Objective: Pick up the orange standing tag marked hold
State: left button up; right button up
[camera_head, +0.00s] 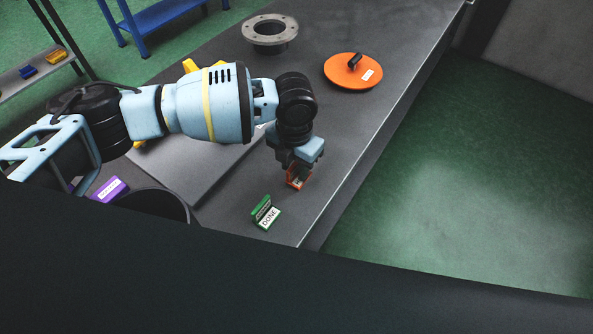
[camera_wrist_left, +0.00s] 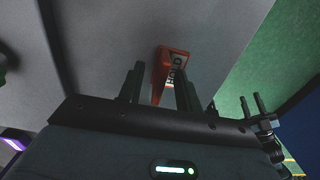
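The orange standing tag marked HOLD (camera_head: 299,178) stands on the dark grey table near its right edge, partly covered by my left gripper (camera_head: 294,167) in the head view.
A green tag marked DONE (camera_head: 266,214) stands close by, nearer me. A purple tag (camera_head: 110,190) and a dark round container (camera_head: 155,202) are at the left. An orange disc (camera_head: 353,74) and a grey flanged cylinder (camera_head: 270,32) lie farther back.

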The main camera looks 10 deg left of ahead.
aim_at(295, 166)
pick_arm(q)
grip_shut()
dwell(0.3)
jog(key=shift+r, duration=0.45)
jog(key=r, duration=0.2)
jog(key=shift+s+d+r, duration=0.1)
jog(key=shift+s+r, duration=0.15)
jog(key=shift+r, duration=0.1)
jog(key=s+d, duration=0.2)
jog(key=s, duration=0.5)
jog(key=s+d+r, duration=0.1)
jog(key=s+d, duration=0.2)
jog(key=s, duration=0.4)
jog(key=shift+s+r, duration=0.2)
jog(key=shift+s, duration=0.1)
